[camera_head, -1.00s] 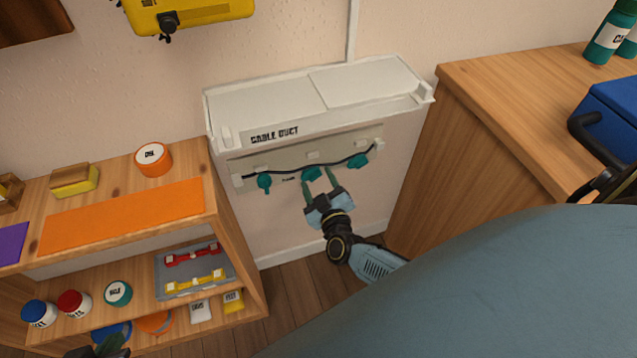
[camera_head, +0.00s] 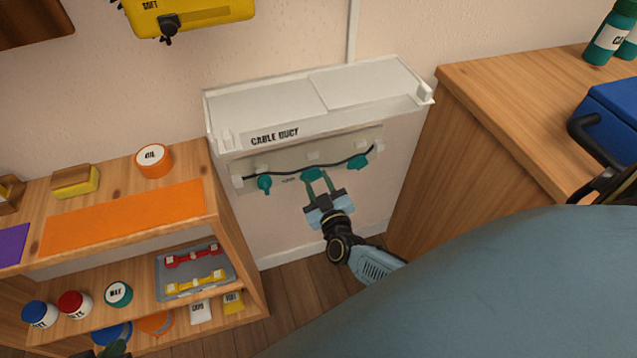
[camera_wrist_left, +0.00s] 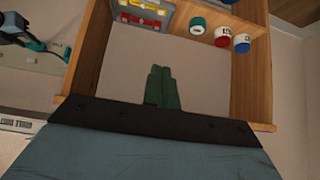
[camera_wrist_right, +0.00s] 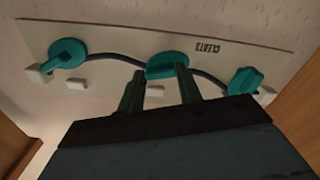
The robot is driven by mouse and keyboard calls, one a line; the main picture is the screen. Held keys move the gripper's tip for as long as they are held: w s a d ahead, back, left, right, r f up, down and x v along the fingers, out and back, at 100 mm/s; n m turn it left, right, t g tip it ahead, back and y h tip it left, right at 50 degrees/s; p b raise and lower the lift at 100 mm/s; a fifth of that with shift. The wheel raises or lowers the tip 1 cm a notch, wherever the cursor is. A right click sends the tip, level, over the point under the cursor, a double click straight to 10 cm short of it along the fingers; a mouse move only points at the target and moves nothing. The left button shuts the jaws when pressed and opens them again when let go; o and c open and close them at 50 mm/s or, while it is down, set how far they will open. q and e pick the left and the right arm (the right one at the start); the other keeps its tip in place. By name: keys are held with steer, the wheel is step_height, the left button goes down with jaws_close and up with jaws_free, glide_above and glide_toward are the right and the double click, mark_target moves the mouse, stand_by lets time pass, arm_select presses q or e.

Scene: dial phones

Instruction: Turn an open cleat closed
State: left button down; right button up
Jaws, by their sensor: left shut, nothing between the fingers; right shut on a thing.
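Three teal cleats sit in a row on a pale strip (camera_head: 247,171) under the cable duct (camera_head: 300,112). They are the left cleat (camera_head: 264,183), the middle cleat (camera_head: 312,174) and the right cleat (camera_head: 358,162). A dark cable (camera_wrist_right: 110,56) runs along them. My right gripper (camera_head: 318,183) is shut on the middle cleat, which also shows in the right wrist view (camera_wrist_right: 167,65), with a finger at either side. The fingers hide part of this cleat. My left gripper (camera_wrist_left: 162,88) is shut and empty, in front of the shelf; it shows at the bottom left in the head view (camera_head: 114,348).
A wooden shelf (camera_head: 236,240) with jars and a grey tray (camera_head: 168,262) stands at the left. A wooden cabinet (camera_head: 440,160) stands at the right, with a blue box (camera_head: 608,115) on top. Free floor lies between them.

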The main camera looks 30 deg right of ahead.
steer(key=m, duration=0.2)
steer(key=shift+m, duration=0.4)
steer(key=m, duration=0.2)
steer(key=shift+m, duration=0.3)
steer(key=m, duration=0.2)
steer(key=shift+m, duration=0.4)
steer(key=m, duration=0.2)
steer(key=shift+m, duration=0.8)
steer(key=m+b, duration=0.1)
steer(key=m, duration=0.2)
steer(key=shift+m, duration=0.3)
steer(key=m+b, duration=0.1)
steer(key=m, duration=0.2)
arm_select(q)
steer(key=w+d+r+t+h, duration=0.2)
steer(key=w+d+r+t, duration=0.1)
steer(key=w+r+t, duration=0.3)
steer(key=shift+d+r+t+b, duration=0.3)
steer(key=shift+r+t, duration=0.2)
steer(key=shift+r, duration=0.7)
arm_select(e)
steer(key=shift+r+m, duration=0.1)
steer(key=shift+m, duration=1.6)
